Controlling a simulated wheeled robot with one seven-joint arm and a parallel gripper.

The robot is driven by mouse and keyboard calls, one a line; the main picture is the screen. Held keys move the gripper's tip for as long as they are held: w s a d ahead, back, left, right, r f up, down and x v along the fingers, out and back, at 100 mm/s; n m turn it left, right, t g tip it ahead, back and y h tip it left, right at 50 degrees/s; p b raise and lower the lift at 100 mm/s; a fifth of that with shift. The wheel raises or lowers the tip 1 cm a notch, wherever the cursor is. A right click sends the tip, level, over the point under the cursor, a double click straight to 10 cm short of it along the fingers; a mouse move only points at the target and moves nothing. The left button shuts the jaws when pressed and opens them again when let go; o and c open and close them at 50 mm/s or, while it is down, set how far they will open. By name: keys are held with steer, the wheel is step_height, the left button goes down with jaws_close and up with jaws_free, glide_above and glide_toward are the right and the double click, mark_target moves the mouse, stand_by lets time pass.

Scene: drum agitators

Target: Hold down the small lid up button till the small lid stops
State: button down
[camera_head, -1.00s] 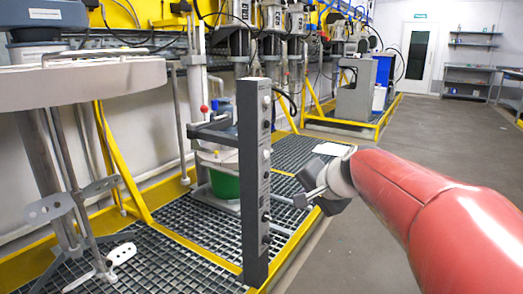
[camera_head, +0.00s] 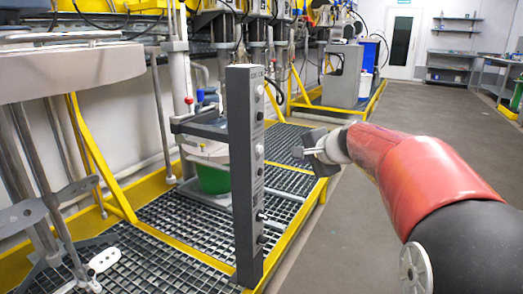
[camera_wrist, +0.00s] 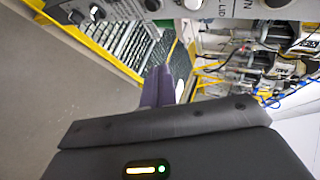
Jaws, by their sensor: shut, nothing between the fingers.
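A tall grey control post (camera_head: 245,185) stands upright in the middle of the head view. Its face carries a column of light and dark buttons and knobs. My gripper (camera_head: 298,152) is to the right of the post, at the height of its middle part, apart from it. In the wrist view my gripper's fingers (camera_wrist: 158,85) are together and empty, and the post's panel (camera_wrist: 225,8) runs sideways along the top. Part of a label reading "LID" shows there beside pale round buttons (camera_wrist: 193,4). The head view is too small to read the labels. I cannot tell which lid is the small one.
A large grey round machine part (camera_head: 70,70) fills the upper left. A green bucket (camera_head: 213,177) stands behind the post on the metal grating (camera_head: 170,250). A yellow frame edge (camera_head: 305,215) borders the grating. The grey floor (camera_head: 350,240) to the right is open.

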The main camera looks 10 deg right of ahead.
mark_target(259, 150)
steer(key=w+a+p, duration=0.4)
steer(key=w+a, duration=0.1)
steer(key=a, duration=0.2)
stand_by(2.1)
steer(key=shift+w+a, duration=0.25)
